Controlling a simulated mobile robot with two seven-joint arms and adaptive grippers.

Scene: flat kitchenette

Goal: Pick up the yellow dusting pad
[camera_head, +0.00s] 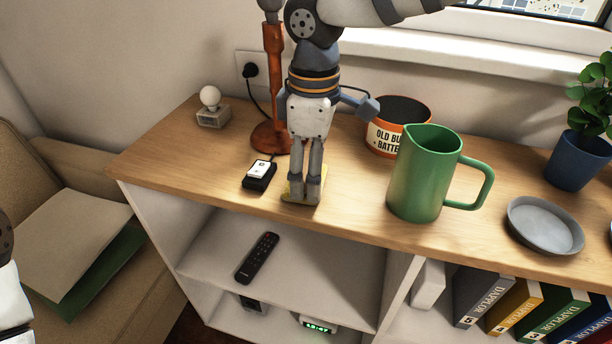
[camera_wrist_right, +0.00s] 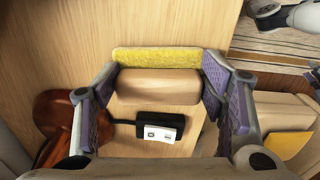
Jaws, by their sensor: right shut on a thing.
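The yellow dusting pad (camera_head: 287,192) is at the front edge of the wooden shelf top, mostly hidden behind my right gripper (camera_head: 306,190) in the head view. In the right wrist view the pad shows as a yellow fuzzy strip (camera_wrist_right: 155,57) along a pale wooden block. My right gripper (camera_wrist_right: 160,88) points down and is shut on the pad, with its purple-lined fingers at the two ends of the block. I cannot tell whether the pad touches the shelf top. My left gripper is out of view; only part of my left arm shows at the left edge.
A black charger (camera_head: 260,175) lies just left of the gripper, and a red-brown lamp base (camera_head: 266,138) stands behind it. A green pitcher (camera_head: 415,178), an orange-banded battery tub (camera_head: 384,140) and a grey dish (camera_head: 545,226) stand to the right. Open shelves lie below the front edge.

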